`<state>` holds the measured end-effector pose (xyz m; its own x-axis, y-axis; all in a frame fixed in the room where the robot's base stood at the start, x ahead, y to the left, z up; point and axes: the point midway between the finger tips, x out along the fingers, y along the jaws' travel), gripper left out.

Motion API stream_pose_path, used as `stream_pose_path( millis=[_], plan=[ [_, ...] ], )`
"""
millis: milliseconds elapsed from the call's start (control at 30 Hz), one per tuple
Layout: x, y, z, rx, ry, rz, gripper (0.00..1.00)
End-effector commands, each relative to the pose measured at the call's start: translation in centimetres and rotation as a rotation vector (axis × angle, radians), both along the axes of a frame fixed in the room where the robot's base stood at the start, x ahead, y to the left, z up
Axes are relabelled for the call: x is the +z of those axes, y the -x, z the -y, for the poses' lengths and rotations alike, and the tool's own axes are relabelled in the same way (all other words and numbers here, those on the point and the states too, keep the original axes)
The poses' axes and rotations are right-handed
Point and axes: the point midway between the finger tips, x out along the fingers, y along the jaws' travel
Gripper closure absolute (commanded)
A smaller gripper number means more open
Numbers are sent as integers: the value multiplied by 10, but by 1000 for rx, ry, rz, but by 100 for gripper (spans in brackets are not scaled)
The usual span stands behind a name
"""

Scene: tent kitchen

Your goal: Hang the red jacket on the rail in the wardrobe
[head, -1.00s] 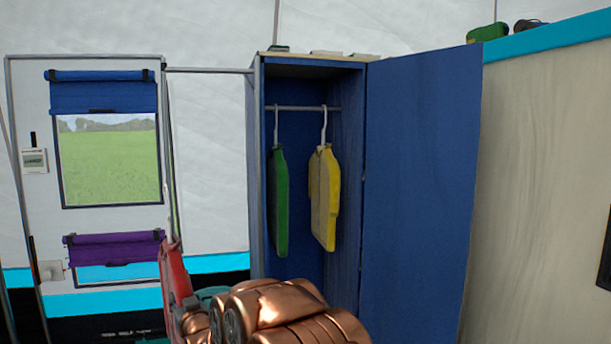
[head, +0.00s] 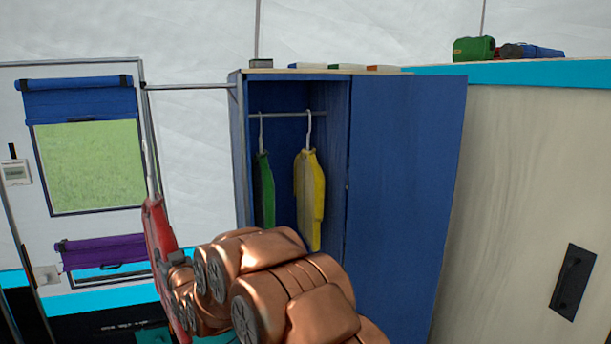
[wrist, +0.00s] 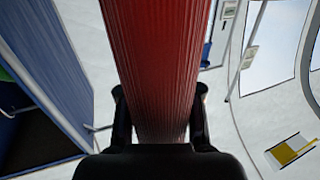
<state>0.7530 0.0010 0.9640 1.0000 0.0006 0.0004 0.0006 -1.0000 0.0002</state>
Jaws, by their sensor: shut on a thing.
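The red jacket (head: 158,240) hangs from a pale hanger (head: 150,170) to the left of the open wardrobe (head: 240,160), outside it. My gripper (wrist: 160,100) is shut on the jacket, whose red cloth (wrist: 160,50) fills the middle of the wrist view between the two dark fingers. In the head view my copper-coloured arm hides most of the gripper and the wardrobe's lower part. The rail (head: 285,114) runs across inside the wardrobe near its top. The red jacket's hook is apart from this rail.
A green jacket (head: 264,190) and a yellow jacket (head: 312,200) hang on the rail, with a gap between them. The blue door (head: 405,180) stands open on the right. Another bar (head: 190,87) runs outside, left of the wardrobe. A window door (head: 85,165) is further left.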

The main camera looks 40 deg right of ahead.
Motion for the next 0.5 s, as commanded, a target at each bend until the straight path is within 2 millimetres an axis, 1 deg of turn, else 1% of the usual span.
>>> stream_pose_path(
  millis=[33, 167, 433, 467, 500],
  plan=[
    [17, 0, 0, 0, 0, 1, 100],
    [32, 0, 0, -1, 0, 1, 100],
    [57, 0, 1, -1, 0, 1, 100],
    [52, 0, 0, -1, -2, 1, 100],
    [50, 0, 1, -1, -5, 1, 100]
  ],
)
